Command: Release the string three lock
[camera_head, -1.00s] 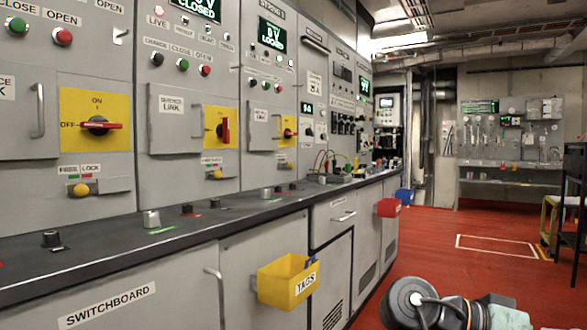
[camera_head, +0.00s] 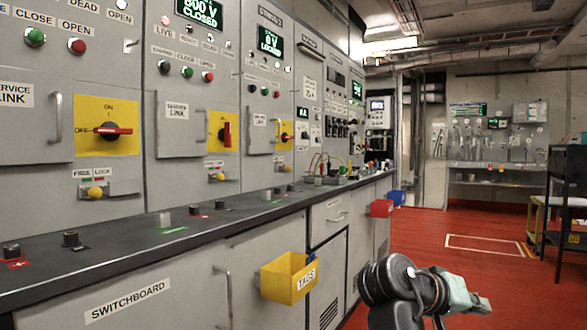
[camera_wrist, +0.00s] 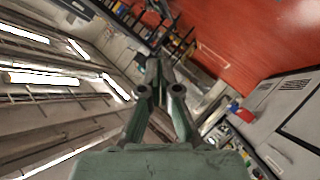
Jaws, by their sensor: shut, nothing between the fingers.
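The panel whose screen reads 0 V LOCKED (camera_head: 270,42) stands third from the left in the head view; its string label is too small to read surely. Similar yellow lock knobs show on the 800 V CLOSED panel (camera_head: 220,177) and the leftmost panel (camera_head: 95,193). My gripper (camera_head: 484,304) is at the lower right, far from the locks. In the wrist view my gripper (camera_wrist: 157,62) is shut and empty, and no lock is identifiable.
A dark counter ledge (camera_head: 130,240) runs below the panels, with small knobs and blocks on it. A yellow TAGS bin (camera_head: 289,278) and a red bin (camera_head: 381,208) jut from the cabinet fronts. A dark rack (camera_head: 565,215) stands at right. The red floor between is open.

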